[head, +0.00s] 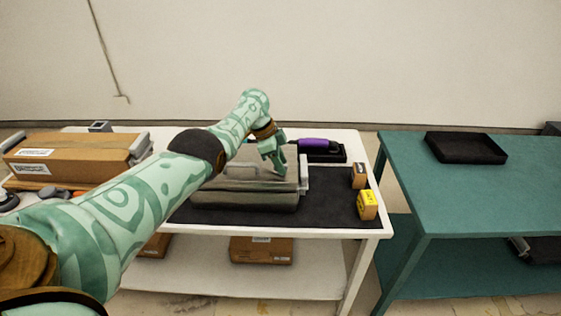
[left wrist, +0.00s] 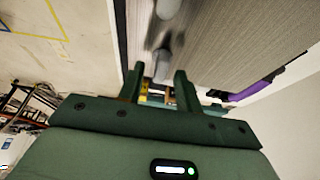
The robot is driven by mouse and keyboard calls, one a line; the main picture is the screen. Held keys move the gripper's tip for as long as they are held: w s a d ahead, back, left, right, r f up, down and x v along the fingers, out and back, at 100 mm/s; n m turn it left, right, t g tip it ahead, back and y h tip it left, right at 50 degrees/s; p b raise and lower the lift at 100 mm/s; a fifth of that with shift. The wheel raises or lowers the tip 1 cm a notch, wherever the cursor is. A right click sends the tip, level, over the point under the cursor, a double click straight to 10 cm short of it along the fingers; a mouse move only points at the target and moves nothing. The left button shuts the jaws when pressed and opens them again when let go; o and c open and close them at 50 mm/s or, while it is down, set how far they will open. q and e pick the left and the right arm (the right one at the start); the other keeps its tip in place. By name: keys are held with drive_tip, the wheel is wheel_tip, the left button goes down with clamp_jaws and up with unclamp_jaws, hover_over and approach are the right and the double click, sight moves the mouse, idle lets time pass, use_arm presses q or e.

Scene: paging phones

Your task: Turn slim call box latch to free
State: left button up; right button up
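A flat grey-brown case (head: 245,197), which looks like the slim call box, lies on a dark mat on the white table. A light grey fitting (head: 303,173), perhaps its latch, sits on its right side. My left gripper (head: 277,164) is over the right part of the case lid. In the left wrist view the gripper (left wrist: 158,74) has its two fingers apart, with nothing held between them. The case's ribbed surface (left wrist: 235,40) fills the top there. A blurred grey metal part (left wrist: 165,12) lies just beyond the fingertips; contact cannot be told. My right gripper is not in view.
A purple device (head: 318,145) lies in a black tray behind the case. Two small boxes, one brown (head: 359,176) and one yellow (head: 367,205), stand to its right. A cardboard-coloured box (head: 70,158) is at left. A teal table (head: 470,185) with a black tray (head: 466,148) stands at right.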

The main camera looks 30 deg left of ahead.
use_arm(q)
drive_tip(key=p+v, duration=1)
drive_tip(key=v, duration=0.6)
drive_tip(key=shift+s+a, duration=0.1)
